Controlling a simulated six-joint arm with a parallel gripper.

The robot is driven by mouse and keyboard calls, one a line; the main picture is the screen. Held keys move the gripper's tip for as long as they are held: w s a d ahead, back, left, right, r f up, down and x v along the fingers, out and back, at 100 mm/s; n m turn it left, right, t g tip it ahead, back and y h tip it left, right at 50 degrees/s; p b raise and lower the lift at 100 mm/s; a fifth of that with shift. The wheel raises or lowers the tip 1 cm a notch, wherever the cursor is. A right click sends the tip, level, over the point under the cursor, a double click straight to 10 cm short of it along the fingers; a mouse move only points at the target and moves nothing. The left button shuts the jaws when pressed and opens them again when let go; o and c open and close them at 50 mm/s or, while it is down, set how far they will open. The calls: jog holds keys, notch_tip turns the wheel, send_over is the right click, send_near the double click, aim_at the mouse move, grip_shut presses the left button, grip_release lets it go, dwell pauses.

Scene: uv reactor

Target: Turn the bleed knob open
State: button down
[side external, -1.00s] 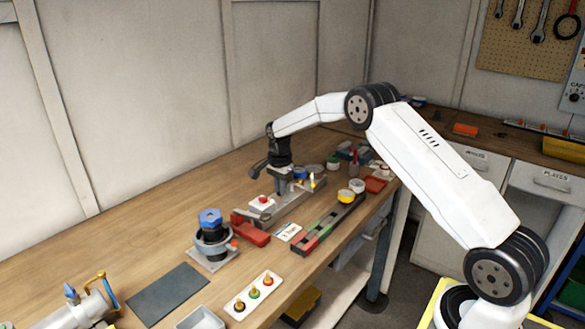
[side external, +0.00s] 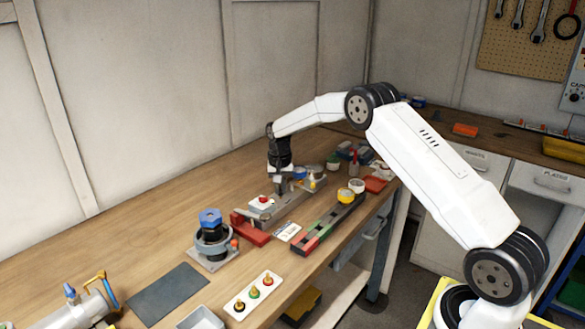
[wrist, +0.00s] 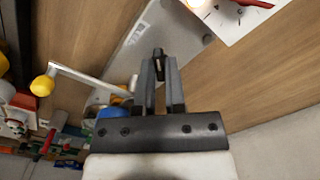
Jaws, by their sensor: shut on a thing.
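My gripper (side external: 280,188) points down over a long grey plate fixture in the side external view. In the wrist view, my gripper (wrist: 161,66) has its fingers close together around a small dark piece (wrist: 158,53), which I take to be the bleed knob. It is mostly hidden by the fingers, and its turn angle cannot be read. The grey plate (wrist: 190,30) lies beneath it; the plate also shows in the side external view (side external: 287,208).
In the wrist view, a yellow ball-ended lever (wrist: 42,88) and a blue part (wrist: 112,112) are close on the left. A white box with a red button (side external: 261,203) stands near the gripper. A blue-topped device (side external: 211,228) stands front left. Open wood lies behind.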

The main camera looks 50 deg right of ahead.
jog(key=n, duration=0.4)
jog(key=shift+n, duration=0.3)
jog(key=n, duration=0.4)
jog(key=shift+r, duration=0.1)
jog(key=shift+w+n, duration=0.1)
jog(key=shift+n, duration=0.2)
jog(key=c, duration=0.7)
grip_release()
jog(key=shift+r, duration=3.85)
